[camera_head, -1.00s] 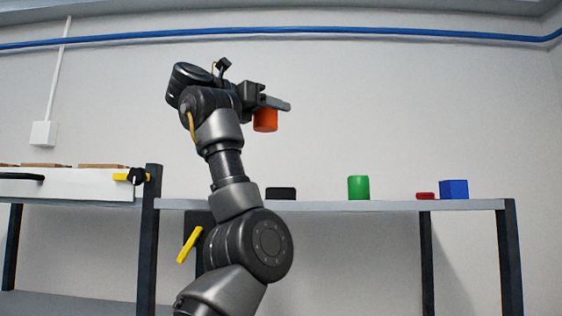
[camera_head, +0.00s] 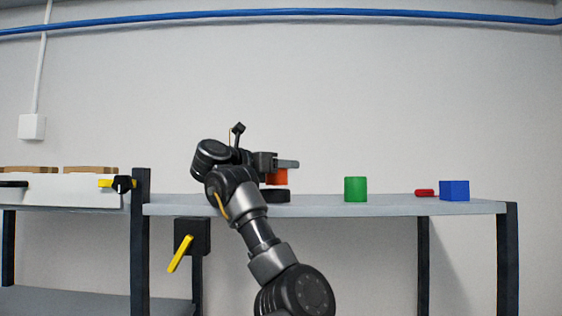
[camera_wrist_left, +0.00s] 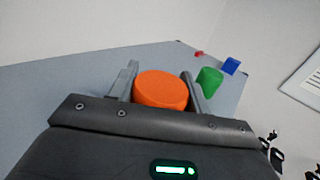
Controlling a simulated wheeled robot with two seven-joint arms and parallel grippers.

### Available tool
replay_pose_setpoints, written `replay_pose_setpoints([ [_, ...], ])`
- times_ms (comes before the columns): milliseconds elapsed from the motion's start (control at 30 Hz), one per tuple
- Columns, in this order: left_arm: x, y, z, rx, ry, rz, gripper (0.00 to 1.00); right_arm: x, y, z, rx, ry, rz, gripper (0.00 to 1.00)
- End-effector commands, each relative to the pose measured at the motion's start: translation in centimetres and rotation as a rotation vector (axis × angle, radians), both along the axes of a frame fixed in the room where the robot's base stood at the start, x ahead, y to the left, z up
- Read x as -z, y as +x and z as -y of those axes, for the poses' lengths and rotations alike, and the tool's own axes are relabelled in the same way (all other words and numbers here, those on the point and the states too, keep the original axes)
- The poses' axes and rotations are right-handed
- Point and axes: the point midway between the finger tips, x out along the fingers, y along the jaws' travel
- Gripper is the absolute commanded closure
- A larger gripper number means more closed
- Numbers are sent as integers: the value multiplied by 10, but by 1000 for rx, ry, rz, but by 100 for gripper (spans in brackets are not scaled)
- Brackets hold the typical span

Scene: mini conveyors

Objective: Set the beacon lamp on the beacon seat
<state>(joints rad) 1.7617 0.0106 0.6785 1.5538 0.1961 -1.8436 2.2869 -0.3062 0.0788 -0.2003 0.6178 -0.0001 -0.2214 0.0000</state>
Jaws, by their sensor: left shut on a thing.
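The orange beacon lamp (camera_head: 277,177) is held in my left gripper (camera_head: 288,164), which is shut on it. In the left wrist view the lamp (camera_wrist_left: 161,89) sits between the two fingers of the gripper (camera_wrist_left: 161,86). The black round beacon seat (camera_head: 276,196) stands on the table, just below the lamp in the head view. A thin gap shows between lamp and seat there. The seat is hidden in the wrist view. My right gripper is in neither view.
On the grey table (camera_head: 400,208), a green cylinder (camera_head: 355,189) stands to the right of the seat. A small red piece (camera_head: 424,193) and a blue block (camera_head: 454,190) are farther right. A white conveyor (camera_head: 60,190) is at the left, and a yellow lever (camera_head: 180,253) hangs below the table edge.

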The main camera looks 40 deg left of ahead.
Motion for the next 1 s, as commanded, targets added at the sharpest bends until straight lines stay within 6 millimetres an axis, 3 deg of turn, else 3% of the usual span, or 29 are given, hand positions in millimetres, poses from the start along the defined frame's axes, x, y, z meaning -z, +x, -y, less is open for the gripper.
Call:
replay_pose_setpoints([
  [133,5,0,0,-1,0,0,77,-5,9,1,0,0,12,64],
  [500,12,-1,0,-1,0,0,77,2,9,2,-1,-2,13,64],
  [533,10,-1,0,-1,0,0,48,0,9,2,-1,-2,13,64],
  [667,10,0,0,-1,0,0,31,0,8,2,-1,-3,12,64],
  [1000,6,-1,0,0,0,0,30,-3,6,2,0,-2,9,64],
])
